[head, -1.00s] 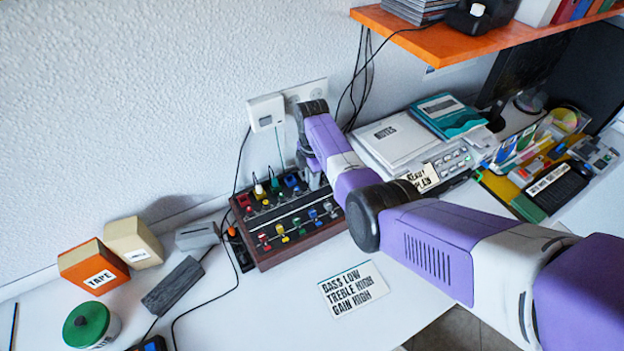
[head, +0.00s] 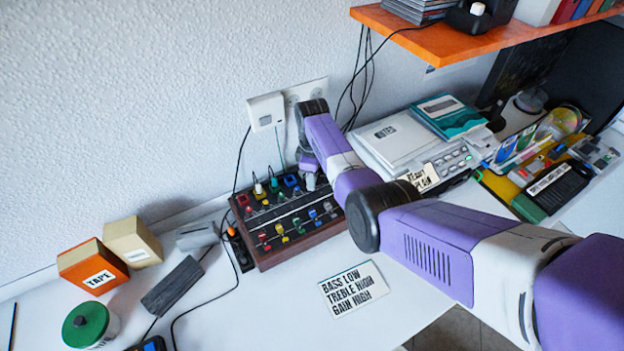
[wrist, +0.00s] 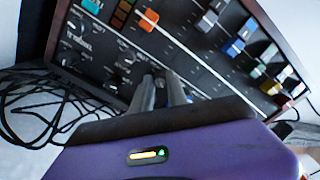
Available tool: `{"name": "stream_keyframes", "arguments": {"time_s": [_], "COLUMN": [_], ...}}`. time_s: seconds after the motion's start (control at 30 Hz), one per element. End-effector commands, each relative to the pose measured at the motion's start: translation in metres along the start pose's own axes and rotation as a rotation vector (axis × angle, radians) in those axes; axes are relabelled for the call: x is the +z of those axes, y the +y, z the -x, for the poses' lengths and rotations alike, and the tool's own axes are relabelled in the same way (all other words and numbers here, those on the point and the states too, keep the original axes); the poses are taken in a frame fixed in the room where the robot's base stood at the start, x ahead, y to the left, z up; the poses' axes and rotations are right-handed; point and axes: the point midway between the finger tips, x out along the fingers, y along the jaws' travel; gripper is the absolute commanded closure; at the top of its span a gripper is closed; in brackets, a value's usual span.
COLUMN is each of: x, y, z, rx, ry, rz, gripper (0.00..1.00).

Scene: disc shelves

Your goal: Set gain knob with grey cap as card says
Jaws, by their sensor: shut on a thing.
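The mixer (head: 268,248), a dark box with wooden sides, stands against the wall with rows of coloured caps. The white card (head: 353,288) lies in front and reads BASS LOW, TREBLE HIGH, GAIN HIGH. My gripper (head: 312,182) is at the mixer's right end, partly hidden by my arm. In the wrist view my gripper (wrist: 165,86) is low at the panel, its fingers shut on a small grey-capped knob (wrist: 160,73). The fingers hide most of this knob, and its pointer cannot be read. Other small dark knobs (wrist: 112,75) sit beside it.
Coloured sliders (wrist: 208,20) stand close by on the panel. Black cables (wrist: 40,105) lie beside the mixer. A wall socket (head: 310,90) and white adapter (head: 266,112) are behind. The orange tape box (head: 92,268) stands left. The table front is clear around the card.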

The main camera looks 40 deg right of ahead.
Motion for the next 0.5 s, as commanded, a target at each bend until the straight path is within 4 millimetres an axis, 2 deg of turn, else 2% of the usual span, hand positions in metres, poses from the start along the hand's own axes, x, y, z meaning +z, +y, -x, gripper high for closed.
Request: {"name": "stream_keyframes", "arguments": {"time_s": [0.5], "x": [-0.0003], "y": [0.0000], "z": [0.0003], "rx": [0.000], "ry": [0.000], "rz": [-0.491], "gripper": [1.00]}}
